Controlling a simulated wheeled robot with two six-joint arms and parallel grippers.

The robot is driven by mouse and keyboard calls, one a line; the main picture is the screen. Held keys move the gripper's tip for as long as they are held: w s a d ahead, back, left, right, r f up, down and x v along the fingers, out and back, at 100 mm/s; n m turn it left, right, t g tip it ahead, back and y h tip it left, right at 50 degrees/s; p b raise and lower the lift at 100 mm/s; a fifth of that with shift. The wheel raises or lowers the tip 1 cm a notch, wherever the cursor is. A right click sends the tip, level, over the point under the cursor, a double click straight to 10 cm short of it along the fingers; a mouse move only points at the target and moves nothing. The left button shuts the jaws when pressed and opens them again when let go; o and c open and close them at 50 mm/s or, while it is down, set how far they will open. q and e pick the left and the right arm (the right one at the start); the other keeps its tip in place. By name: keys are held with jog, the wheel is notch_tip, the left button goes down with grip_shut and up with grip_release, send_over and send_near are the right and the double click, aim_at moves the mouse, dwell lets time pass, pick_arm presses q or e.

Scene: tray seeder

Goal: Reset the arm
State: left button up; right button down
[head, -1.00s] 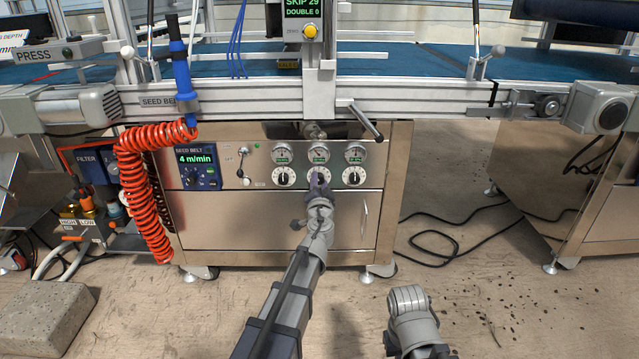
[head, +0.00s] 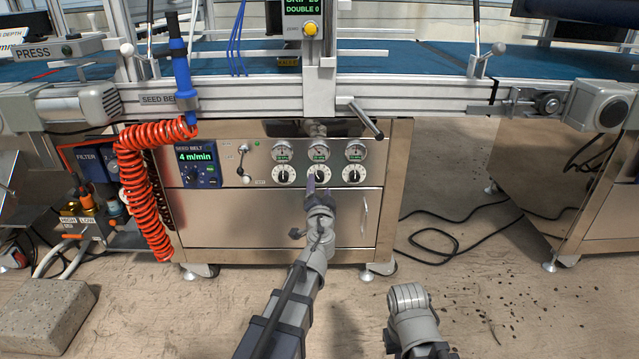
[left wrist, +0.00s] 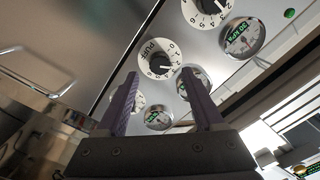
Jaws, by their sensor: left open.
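My left gripper (head: 311,184) is in front of the steel cabinet, just below the middle dial (head: 319,173). Its purple fingers point at the panel. In the left wrist view the gripper (left wrist: 160,90) is open, with nothing between its fingers. Between and beyond them there is a white dial marked PUFF (left wrist: 156,60) with a black knob, apart from the fingers. A left dial (head: 283,174) and a right dial (head: 354,173) flank the middle one, with round gauges (head: 319,151) above. Part of my right arm shows at the bottom, but its gripper does not.
A conveyor rail (head: 250,102) with a projecting lever (head: 366,120) runs above the panel. A red coiled hose (head: 145,190) hangs at the left. A concrete block (head: 42,315) lies on the floor. Black cable (head: 440,245) lies to the right of the cabinet.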

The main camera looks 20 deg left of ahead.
pick_arm(q)
jog(key=v, duration=0.3)
jog(key=shift+s, duration=0.25)
jog(key=s+d+r+n+g+h+p, duration=0.1)
jog(key=s+d+g+p, duration=0.45)
jog(key=s+p, duration=0.35)
jog(key=s+d+g+h+p, duration=0.2)
jog(key=s+d+g+p, duration=0.2)
jog(key=s+g+p, duration=0.45)
jog(key=s+d+r+n+g+h+p, duration=0.1)
jog(key=s+d+g+p, duration=0.4)
jog(key=s, duration=0.7)
notch_tip(320, 180, up, 36)
jog(key=t+p, duration=0.1)
jog(key=p, duration=3.6)
jog(key=shift+w+d, duration=0.2)
jog(key=shift+w, duration=0.1)
